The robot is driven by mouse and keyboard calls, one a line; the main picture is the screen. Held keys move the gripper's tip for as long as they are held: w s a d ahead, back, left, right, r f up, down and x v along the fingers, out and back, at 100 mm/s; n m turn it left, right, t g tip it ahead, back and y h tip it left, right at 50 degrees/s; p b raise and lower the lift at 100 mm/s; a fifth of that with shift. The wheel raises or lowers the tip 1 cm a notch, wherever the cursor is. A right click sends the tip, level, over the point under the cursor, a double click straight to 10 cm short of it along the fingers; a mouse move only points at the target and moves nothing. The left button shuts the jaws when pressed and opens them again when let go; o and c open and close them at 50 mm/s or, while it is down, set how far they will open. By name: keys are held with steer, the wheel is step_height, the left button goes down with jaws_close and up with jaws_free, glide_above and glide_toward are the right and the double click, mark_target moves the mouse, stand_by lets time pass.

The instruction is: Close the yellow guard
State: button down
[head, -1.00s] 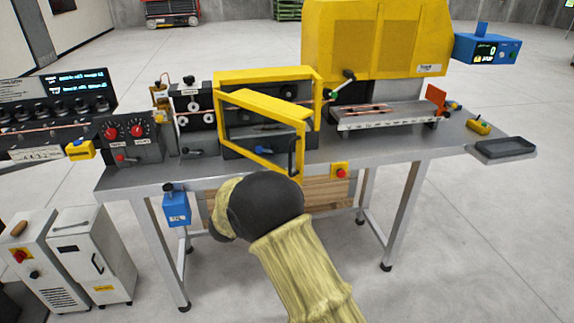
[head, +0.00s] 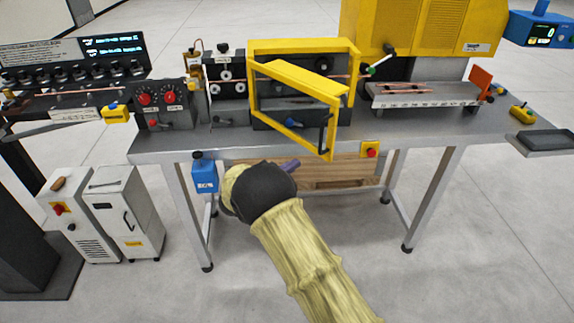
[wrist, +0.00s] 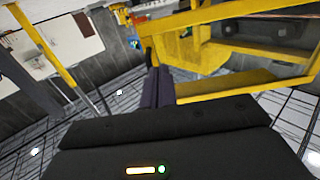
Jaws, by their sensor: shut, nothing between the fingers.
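The yellow guard (head: 303,83) is a framed door on the bench machine. It stands swung open, its left side at the machine and its free right side out toward me over the bench's front edge. A black handle (head: 323,133) is on the free side. My gripper (head: 291,165) is below and left of the handle, in front of the bench, apart from the guard in this view. In the wrist view its purple fingers (wrist: 157,88) are together and empty, with yellow framework (wrist: 225,22) close beyond them. Whether they touch it I cannot tell.
The fixed yellow housing frame (head: 300,46) stands behind the guard. A red button on a yellow box (head: 370,150) is on the bench front to the right, and a blue box (head: 204,174) hangs to the left. Open floor lies in front of the bench.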

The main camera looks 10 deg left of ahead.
mark_target(316, 151)
steer(key=p+x, duration=0.4)
steer(key=x, duration=0.6)
steer(key=shift+w+d, duration=0.1)
steer(key=shift+d, duration=0.05)
steer(key=shift+d, duration=0.1)
